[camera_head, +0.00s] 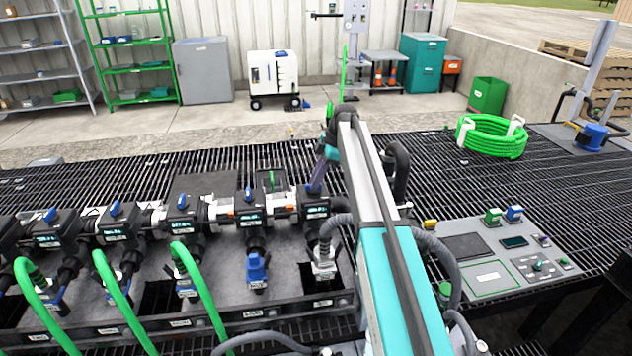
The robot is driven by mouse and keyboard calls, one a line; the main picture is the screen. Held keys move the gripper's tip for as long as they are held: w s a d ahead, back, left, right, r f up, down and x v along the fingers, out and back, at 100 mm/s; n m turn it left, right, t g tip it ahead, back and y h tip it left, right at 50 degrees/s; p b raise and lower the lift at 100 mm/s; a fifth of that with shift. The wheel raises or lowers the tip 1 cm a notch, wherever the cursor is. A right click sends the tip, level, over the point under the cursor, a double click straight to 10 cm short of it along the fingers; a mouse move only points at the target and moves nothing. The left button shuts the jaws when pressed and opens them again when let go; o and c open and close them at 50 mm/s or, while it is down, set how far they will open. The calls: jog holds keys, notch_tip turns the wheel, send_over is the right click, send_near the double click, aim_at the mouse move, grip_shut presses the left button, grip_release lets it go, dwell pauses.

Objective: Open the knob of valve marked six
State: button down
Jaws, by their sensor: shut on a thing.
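A row of black valve blocks with blue knobs and small lit displays runs along the manifold at the left and centre. The rightmost valve (316,208) stands just left of my arm. Its marking is too small to read, so I cannot confirm that it is valve six. My gripper (317,186) points down at the top of this valve and is shut on its knob, which is mostly hidden by the fingers. The neighbouring valve (249,216) shows its blue knob (248,194) free. My arm covers the area right of the rightmost valve.
Green hoses (200,290) rise in front of the left valves. A blue-handled fitting (257,268) sits below the neighbouring valve. A control panel (488,278) with buttons lies right of my arm. A green hose coil (492,136) lies on the grating (450,180), which is otherwise mostly clear behind.

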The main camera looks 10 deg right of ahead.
jog(key=c, duration=1.8)
grip_release()
jog(key=p+v, duration=0.1)
jog(key=v, duration=1.2)
jog(key=shift+d+r, duration=0.15)
jog(key=shift+r, duration=0.15)
jog(key=shift+r, duration=0.15)
